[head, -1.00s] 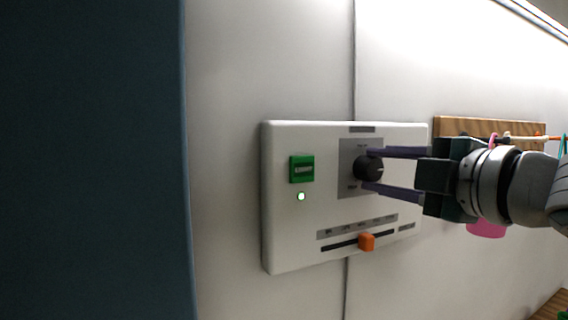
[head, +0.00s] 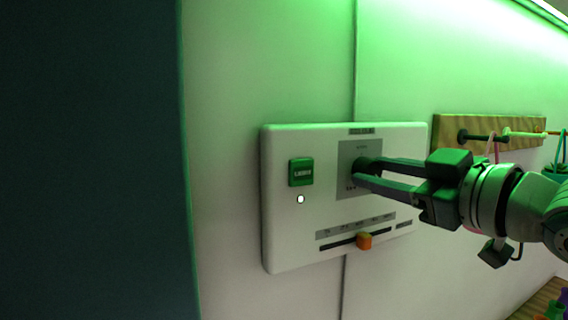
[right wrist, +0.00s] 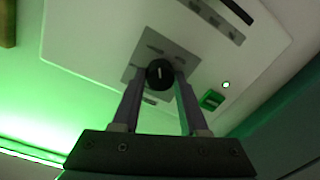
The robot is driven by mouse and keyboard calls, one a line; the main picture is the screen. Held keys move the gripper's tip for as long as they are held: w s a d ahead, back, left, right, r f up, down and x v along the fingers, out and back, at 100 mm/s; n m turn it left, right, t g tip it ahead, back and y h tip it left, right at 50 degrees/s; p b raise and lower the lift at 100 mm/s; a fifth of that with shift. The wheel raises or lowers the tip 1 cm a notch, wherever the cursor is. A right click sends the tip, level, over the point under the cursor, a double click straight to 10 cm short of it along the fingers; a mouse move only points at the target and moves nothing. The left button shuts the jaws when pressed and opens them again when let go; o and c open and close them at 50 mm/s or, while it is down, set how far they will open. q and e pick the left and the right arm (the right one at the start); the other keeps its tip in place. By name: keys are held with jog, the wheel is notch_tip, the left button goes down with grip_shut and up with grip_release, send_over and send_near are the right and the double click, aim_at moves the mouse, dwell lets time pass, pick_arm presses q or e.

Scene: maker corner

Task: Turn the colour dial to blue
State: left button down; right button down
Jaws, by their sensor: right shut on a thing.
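The colour dial (head: 366,166) is a round black knob on a grey plate of the white wall panel (head: 290,240). In the right wrist view the dial (right wrist: 159,74) shows a pale pointer line, and the printed labels around it are too small to read. My right gripper (head: 362,172) has its fingers on both sides of the dial and is shut on it. The gripper is rolled relative to the panel, and its fingers partly hide the dial in the head view. The light in the room is green. My left gripper is not in view.
The panel also has a green button (head: 301,172), a small lit lamp (head: 300,199) and an orange slider (head: 364,241). A wooden peg rail (head: 446,128) with hanging things is at the right. A dark upright surface (head: 90,160) fills the left.

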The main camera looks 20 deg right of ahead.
jog(key=m+p, duration=0.1)
jog(key=m, duration=0.5)
jog(key=m+p, duration=0.1)
jog(key=m, duration=0.2)
jog(key=shift+m+t, duration=0.3)
jog(key=shift+m, duration=1.6)
jog(key=shift+f, duration=0.1)
jog(key=shift+c, duration=2.2)
grip_release()
